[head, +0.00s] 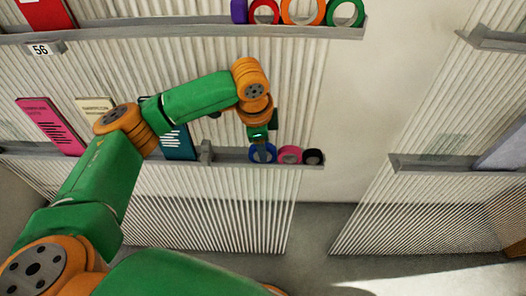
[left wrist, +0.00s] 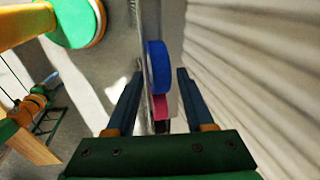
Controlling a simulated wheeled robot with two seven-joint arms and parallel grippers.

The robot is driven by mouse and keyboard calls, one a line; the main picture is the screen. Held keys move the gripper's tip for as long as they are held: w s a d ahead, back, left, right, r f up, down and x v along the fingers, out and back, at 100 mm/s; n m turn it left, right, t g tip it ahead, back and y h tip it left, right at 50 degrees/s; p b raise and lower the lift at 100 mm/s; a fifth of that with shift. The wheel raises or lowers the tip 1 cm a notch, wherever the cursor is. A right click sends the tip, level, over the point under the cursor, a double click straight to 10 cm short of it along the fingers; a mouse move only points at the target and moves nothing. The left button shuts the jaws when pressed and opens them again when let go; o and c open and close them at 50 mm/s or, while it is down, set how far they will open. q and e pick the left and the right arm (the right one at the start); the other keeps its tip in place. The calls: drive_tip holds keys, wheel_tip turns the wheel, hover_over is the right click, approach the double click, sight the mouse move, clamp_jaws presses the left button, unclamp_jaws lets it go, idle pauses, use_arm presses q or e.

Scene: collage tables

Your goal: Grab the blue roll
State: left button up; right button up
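The blue roll (head: 268,157) stands at the left end of a row of rolls on the lower shelf, beside a pink roll (head: 290,154) and a black roll (head: 313,157). My left gripper (head: 261,146) points down at the blue roll and partly covers it. In the left wrist view the gripper (left wrist: 160,72) is open, one finger on each side. The blue roll (left wrist: 158,62) shows between the fingertips, and I see gaps at both sides. The pink roll (left wrist: 160,106) shows below it. My right gripper is not in view.
The lower shelf (head: 228,157) also carries a pink book (head: 50,126), a cream book and a teal book left of a grey divider (head: 206,151). The upper shelf (head: 200,24) holds purple, red, orange and green rolls. Ribbed panels stand behind the shelves.

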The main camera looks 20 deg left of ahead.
use_arm(q)
drive_tip(key=shift+s, duration=0.1)
clamp_jaws()
drive_tip(key=shift+r, duration=0.1)
